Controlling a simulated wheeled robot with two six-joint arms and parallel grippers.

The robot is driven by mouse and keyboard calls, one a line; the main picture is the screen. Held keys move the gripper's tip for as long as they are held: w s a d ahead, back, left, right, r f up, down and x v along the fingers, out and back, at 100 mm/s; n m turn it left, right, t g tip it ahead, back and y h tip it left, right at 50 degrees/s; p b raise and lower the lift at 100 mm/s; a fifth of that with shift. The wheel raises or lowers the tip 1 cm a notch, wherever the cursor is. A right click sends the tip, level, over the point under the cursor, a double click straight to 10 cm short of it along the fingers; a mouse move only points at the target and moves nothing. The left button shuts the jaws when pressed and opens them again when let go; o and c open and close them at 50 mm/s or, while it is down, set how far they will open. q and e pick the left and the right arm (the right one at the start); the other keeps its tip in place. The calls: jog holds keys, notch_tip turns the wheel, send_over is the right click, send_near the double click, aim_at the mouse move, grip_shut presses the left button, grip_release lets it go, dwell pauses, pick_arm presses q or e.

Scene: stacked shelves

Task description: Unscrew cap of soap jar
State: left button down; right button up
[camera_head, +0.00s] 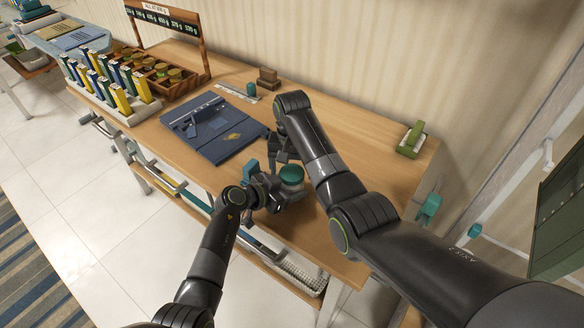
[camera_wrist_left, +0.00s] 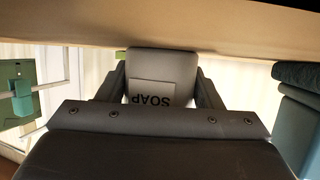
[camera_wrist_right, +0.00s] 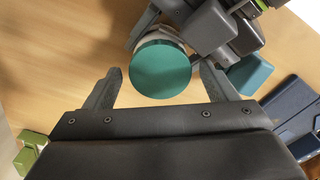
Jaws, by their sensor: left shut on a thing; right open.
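The soap jar stands on the wooden table near its front edge, with its teal cap (camera_head: 291,173) facing up. In the left wrist view its grey body (camera_wrist_left: 162,70) shows a label reading SOAP upside down. My left gripper (camera_head: 277,193) is shut on the jar body from the side. My right gripper (camera_head: 285,152) is open, above and behind the jar. In the right wrist view the round teal cap (camera_wrist_right: 160,70) lies between the tips of the right fingers, apart from both. The jar body is mostly hidden there by the cap and left gripper.
A dark blue case (camera_head: 213,130) lies left of the jar, and a teal block (camera_head: 250,169) is close beside my left gripper. A green-topped object (camera_head: 411,139) sits at the right end. A rack of upright boxes (camera_head: 145,105) stands far left. The back right tabletop is clear.

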jog(key=shift+r, duration=2.3)
jog(key=shift+c, duration=0.3)
jog(key=m, duration=0.1)
jog(key=r+m, duration=0.1)
jog(key=m, duration=0.3)
jog(key=shift+r, duration=0.35)
jog(key=m, duration=0.1)
jog(key=r+m, duration=0.1)
jog(key=m, duration=0.3)
jog(key=shift+r, duration=0.3)
jog(key=shift+f, duration=4)
jog(key=c, duration=1)
jog(key=n, duration=1)
jog(key=shift+r, duration=0.1)
